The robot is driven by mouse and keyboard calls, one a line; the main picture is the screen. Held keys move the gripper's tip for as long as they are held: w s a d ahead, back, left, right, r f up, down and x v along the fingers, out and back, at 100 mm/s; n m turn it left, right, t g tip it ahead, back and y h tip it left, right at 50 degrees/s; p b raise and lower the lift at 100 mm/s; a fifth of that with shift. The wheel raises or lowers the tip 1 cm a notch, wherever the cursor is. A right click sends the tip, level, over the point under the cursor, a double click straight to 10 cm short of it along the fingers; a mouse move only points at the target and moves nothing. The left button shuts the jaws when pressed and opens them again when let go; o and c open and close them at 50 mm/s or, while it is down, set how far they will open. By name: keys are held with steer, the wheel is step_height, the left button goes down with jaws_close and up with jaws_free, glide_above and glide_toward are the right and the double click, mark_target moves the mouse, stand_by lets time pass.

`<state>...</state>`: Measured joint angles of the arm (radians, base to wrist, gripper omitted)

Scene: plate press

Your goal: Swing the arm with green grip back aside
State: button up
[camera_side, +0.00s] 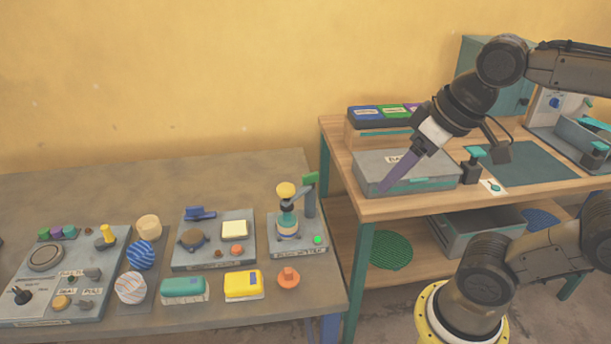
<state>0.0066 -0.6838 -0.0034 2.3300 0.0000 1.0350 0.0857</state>
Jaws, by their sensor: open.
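I cannot tell whether arm and knob touch. A small green light (318,240) shows on the base. My gripper (385,188) is open, with purple fingers pointing down-left in front of a grey box on the right workbench. It is to the right of the green grip, well apart from it.
The grey labelled box (420,184) and a rack of coloured blocks (380,117) stand on the workbench near my gripper. An orange knob (289,278) and a yellow block (243,286) lie in front of the station.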

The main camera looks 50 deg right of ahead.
steer(key=shift+o, duration=1.4)
steer(key=w+d+r+m+g, duration=0.1)
steer(key=w+r, duration=0.4)
steer(key=w, duration=0.2)
steer(key=shift+w+d+r+m, duration=0.2)
steer(key=shift+w+d+m, duration=0.1)
steer(key=shift+d+m, duration=0.1)
steer(key=m+g, duration=0.3)
steer(key=g, duration=0.1)
glide_above(310, 173)
step_height(310, 173, down, 9)
step_height(310, 173, down, 13)
steer(key=shift+s+f, duration=0.1)
jaws_close()
